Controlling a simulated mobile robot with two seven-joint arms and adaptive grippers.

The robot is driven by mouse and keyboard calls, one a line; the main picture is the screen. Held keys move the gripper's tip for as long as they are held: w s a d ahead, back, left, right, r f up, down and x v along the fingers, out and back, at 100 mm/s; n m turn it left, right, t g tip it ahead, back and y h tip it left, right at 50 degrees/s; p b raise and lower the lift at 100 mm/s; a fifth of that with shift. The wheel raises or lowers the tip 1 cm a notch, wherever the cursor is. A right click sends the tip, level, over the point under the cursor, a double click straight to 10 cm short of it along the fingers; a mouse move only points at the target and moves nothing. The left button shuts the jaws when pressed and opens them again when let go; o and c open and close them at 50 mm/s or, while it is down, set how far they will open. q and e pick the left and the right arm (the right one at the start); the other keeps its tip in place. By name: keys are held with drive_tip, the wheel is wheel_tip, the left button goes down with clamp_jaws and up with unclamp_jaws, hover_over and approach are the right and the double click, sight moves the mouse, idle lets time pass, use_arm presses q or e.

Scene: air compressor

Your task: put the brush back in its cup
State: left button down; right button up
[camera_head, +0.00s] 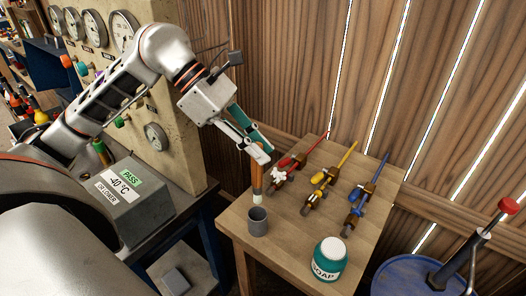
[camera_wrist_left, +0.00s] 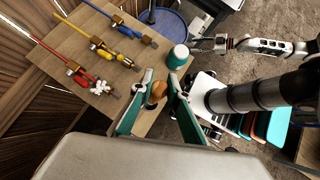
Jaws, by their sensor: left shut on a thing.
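The brush (camera_head: 257,173) has an orange-brown handle and a pale tip pointing down. My left gripper (camera_head: 258,150) is shut on the upper handle and holds the brush nearly upright. In the head view the tip shows just above and behind the grey cup (camera_head: 258,222), which stands upright near the table's left edge. I cannot tell whether the tip is past the rim. My right gripper cannot be made out in the head view.
The wooden table (camera_head: 300,247) also holds a teal soap jar (camera_head: 328,260) at the front and red, yellow and blue clamp-like tools (camera_head: 322,180) at the back. A gauge panel (camera_head: 160,100) stands left. A blue drum (camera_head: 420,277) is at the right.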

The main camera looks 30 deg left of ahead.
sight(259, 176)
use_arm(q)
drive_tip(key=shift+s+f+b, duration=0.1)
drive_tip(key=shift+f+b, duration=0.35)
drive_tip(key=shift+f, duration=0.1)
wheel_tip(259, 176, down, 4)
drive_tip(key=b, duration=0.2)
drive_tip(key=shift+r+b, duration=0.15)
drive_tip(key=shift+b, duration=0.15)
drive_tip(key=shift+f+b, duration=1.5)
drive_tip(key=shift+f, duration=0.1)
drive_tip(key=c, duration=1.9)
unclamp_jaws()
drive_tip(key=v, duration=1.2)
